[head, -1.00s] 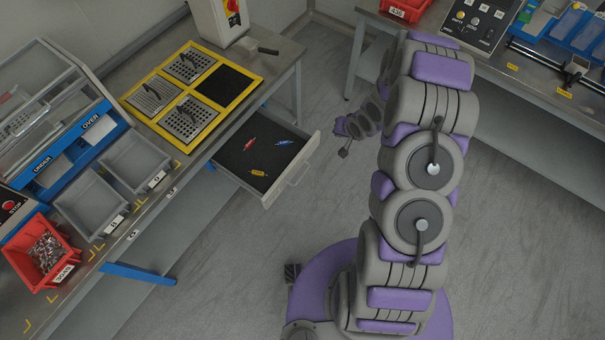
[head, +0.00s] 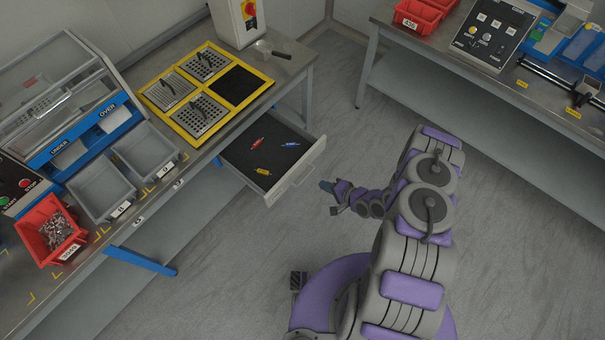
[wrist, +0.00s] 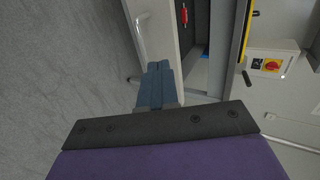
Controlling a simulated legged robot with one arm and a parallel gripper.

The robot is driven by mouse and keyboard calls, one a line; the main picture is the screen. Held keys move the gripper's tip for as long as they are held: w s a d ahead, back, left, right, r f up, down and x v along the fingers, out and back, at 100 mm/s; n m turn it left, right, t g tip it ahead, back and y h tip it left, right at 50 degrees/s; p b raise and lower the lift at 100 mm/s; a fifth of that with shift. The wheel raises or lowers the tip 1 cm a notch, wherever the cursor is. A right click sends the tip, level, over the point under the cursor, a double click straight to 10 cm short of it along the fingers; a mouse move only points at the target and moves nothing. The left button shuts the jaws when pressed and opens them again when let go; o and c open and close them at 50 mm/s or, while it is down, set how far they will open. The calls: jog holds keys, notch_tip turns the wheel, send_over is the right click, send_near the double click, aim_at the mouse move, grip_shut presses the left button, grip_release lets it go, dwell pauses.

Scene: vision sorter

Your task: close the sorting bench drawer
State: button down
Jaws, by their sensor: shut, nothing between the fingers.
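The sorting bench drawer (head: 291,184) is pulled out from under the bench, at the centre of the head view. Its dark inside holds a red, a blue and a yellow item. In the wrist view the drawer front (wrist: 156,30) stands just beyond the fingertips, with its handle (wrist: 140,38) on the left face. My gripper (head: 328,186) is right of the drawer front in the head view. In the wrist view my gripper (wrist: 158,72) is shut and empty, its fingers together close to the drawer front. I cannot tell whether they touch it.
The sorting bench (head: 150,207) carries a yellow-framed tray set (head: 262,92), grey bins (head: 103,190) and a red bin of metal parts (head: 30,222). A second bench (head: 480,90) stands at the upper right.

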jog(key=b, duration=0.2)
send_near(295, 171)
notch_tip(295, 171, down, 3)
jog(key=a, duration=0.1)
jog(key=w+a, duration=0.2)
jog(key=shift+w+a+b, duration=0.35)
jog(key=shift+w+a, duration=0.3)
jog(key=shift+a, duration=0.1)
